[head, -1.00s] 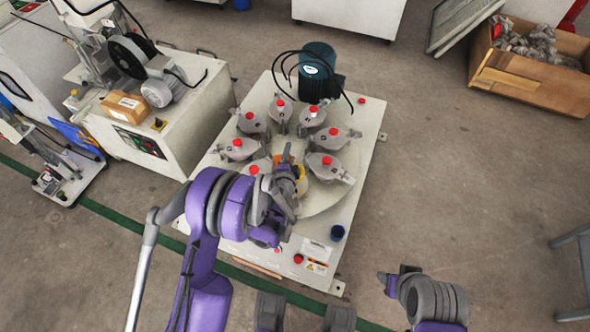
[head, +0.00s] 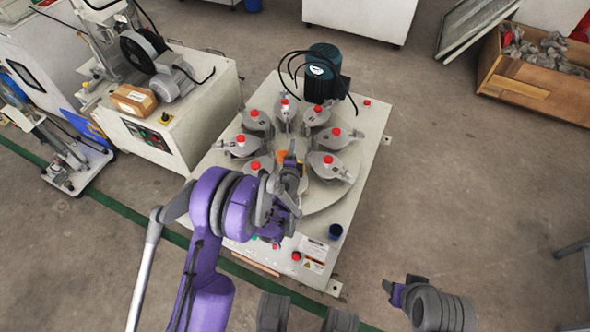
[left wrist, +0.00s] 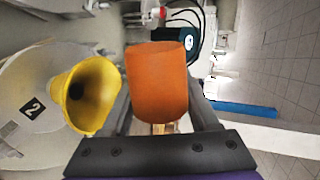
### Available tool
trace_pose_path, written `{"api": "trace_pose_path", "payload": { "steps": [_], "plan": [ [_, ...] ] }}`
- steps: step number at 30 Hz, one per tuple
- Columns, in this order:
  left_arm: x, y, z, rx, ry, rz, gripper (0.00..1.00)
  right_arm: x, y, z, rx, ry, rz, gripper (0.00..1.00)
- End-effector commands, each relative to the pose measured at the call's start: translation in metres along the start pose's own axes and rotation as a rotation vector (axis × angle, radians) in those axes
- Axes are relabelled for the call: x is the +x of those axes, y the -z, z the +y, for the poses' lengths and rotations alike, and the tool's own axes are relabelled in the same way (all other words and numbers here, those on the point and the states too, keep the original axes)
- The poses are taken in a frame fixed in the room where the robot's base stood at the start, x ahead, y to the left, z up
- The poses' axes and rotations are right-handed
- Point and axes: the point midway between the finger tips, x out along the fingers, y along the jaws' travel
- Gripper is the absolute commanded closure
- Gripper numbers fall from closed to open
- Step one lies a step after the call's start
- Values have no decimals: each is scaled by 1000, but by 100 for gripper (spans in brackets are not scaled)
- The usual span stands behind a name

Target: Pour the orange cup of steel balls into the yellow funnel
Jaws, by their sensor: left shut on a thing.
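The orange cup (left wrist: 160,82) is between the fingers of my left gripper (left wrist: 160,108), which is shut on it. In the head view a small orange patch of the cup (head: 281,157) shows beside the left gripper (head: 290,160), over the round plate of the machine. The cup's mouth and the steel balls are not visible, and I cannot tell its tilt. The yellow funnel (left wrist: 93,92) is just left of the cup in the left wrist view, its wide mouth showing. In the head view my arm hides the funnel. My right gripper (head: 396,288) is low at right, away from the machine.
Several grey lidded jars with red knobs, such as this one (head: 328,165), ring the round plate. A dark motor (head: 322,70) with looped cables stands behind them. Floor at right is clear.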

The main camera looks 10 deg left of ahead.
Motion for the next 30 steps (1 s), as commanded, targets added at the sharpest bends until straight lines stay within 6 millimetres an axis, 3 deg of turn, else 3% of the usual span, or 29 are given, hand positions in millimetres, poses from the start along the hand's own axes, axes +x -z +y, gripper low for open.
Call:
{"api": "trace_pose_path", "payload": {
  "steps": [30],
  "plan": [
    [4,-7,-2,53,2,-18,100,2,0,0,0,0,-1,50]
  ]
}}
